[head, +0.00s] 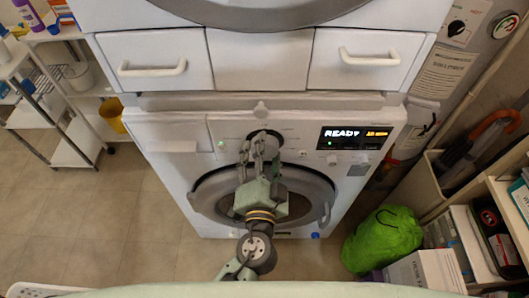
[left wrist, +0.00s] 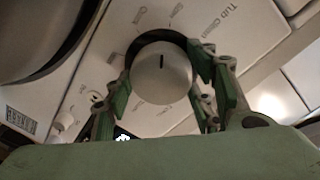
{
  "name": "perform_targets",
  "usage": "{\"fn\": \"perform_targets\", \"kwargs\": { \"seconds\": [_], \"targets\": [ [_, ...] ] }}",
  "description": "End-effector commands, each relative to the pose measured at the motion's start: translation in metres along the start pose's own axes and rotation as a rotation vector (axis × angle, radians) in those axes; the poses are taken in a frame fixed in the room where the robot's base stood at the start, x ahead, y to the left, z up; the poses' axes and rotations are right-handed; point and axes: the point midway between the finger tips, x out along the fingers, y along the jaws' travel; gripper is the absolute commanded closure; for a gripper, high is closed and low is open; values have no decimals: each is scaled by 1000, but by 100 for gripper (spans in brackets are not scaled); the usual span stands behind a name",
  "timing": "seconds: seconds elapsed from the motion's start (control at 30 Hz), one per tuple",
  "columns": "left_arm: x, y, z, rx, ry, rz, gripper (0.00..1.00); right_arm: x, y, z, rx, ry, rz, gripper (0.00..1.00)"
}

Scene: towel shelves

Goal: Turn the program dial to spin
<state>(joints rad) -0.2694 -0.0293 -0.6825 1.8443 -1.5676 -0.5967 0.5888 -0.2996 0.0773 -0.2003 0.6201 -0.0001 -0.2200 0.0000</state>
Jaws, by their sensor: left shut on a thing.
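The program dial (head: 265,136) is a round silver knob in a dark ring on the white washing machine's (head: 170,133) control panel. In the left wrist view the dial (left wrist: 163,78) faces the camera, with a dark pointer mark toward the top of the picture. Printed labels surround it; "Tub Clean" shows at upper right, others are too blurred to read surely. My left gripper (head: 262,148) is at the dial, its green-padded fingers (left wrist: 160,84) shut on it from both sides. The lit display (head: 355,138) reads READY. My right gripper is not in view.
Above the panel are two white drawers with handles (head: 152,69). The round door (head: 320,190) is below the dial, partly behind my arm. A green bag (head: 382,238) lies at right, near shelves with binders (head: 498,236). A white rack (head: 65,150) stands left; floor (head: 100,215) is clear.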

Motion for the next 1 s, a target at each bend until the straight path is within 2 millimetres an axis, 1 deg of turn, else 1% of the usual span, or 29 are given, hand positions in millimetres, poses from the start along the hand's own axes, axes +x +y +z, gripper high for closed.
{"fn": "perform_targets", "kwargs": {
  "seconds": [0.03,0.23,0.67,0.7,0.9,1.0],
  "targets": [
    [0,0,-3,14,5,2,75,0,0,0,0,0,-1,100],
    [0,1,-3,61,1,3,75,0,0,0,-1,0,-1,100],
    [0,1,-3,71,1,3,75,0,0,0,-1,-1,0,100],
    [0,1,-3,71,1,3,48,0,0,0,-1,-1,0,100],
    [0,1,-2,71,-2,2,31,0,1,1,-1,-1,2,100],
    [0,1,-1,71,-3,2,31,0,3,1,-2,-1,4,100]
  ]
}}
